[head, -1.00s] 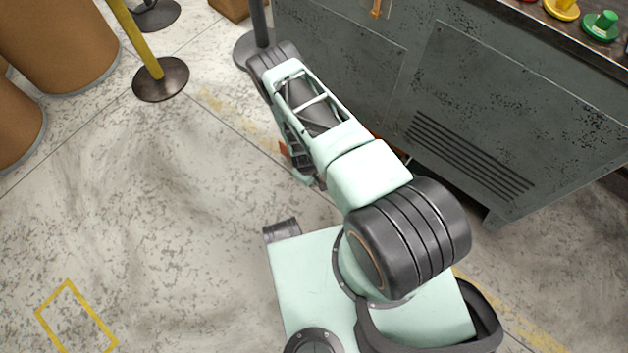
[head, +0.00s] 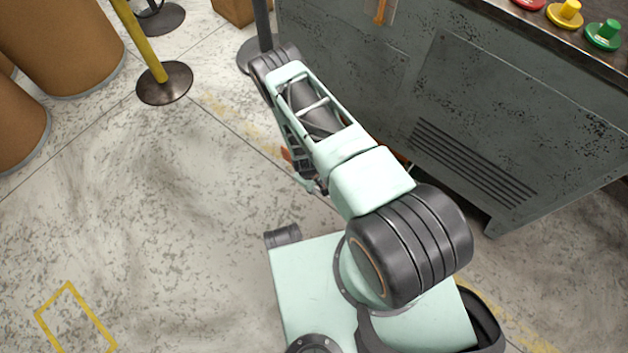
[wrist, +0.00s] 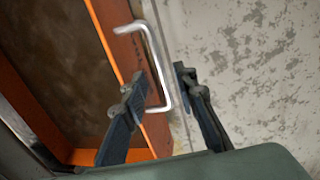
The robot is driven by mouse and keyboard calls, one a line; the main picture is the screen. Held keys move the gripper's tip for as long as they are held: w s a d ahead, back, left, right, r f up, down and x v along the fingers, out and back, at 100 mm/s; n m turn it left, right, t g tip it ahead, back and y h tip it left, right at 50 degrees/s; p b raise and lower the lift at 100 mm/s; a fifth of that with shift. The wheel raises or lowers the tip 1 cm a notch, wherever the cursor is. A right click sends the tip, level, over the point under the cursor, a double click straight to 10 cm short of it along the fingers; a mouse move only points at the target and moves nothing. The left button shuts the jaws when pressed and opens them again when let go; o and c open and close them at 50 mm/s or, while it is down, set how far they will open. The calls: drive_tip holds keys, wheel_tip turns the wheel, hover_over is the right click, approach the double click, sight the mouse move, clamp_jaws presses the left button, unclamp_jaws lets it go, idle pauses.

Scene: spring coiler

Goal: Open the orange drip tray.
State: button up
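The orange drip tray (wrist: 128,48) fills the left of the wrist view. Its brownish inside shows behind the front panel, so it stands at least partly out. A bent silver handle (wrist: 152,50) is on the front panel. My gripper (wrist: 160,76) is open, with one dark finger on each side of the handle; the left finger overlaps the panel. Whether either finger touches the handle I cannot tell. In the head view, only a small orange sliver of the tray (head: 286,154) shows beside my arm, which hides most of the tray and the gripper.
A grey cabinet (head: 400,75) with a louvred vent stands right of my arm, with coloured buttons (head: 565,13) on top. A yellow post (head: 150,45) and brown drums (head: 65,40) stand at upper left. The speckled floor (head: 170,200) at left is clear.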

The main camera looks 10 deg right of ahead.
wheel_tip(320, 180, up, 11)
drive_tip(key=s+a, duration=0.1)
drive_tip(key=shift+s+a, duration=0.15)
drive_tip(key=shift+a, duration=0.2)
idle(0.5)
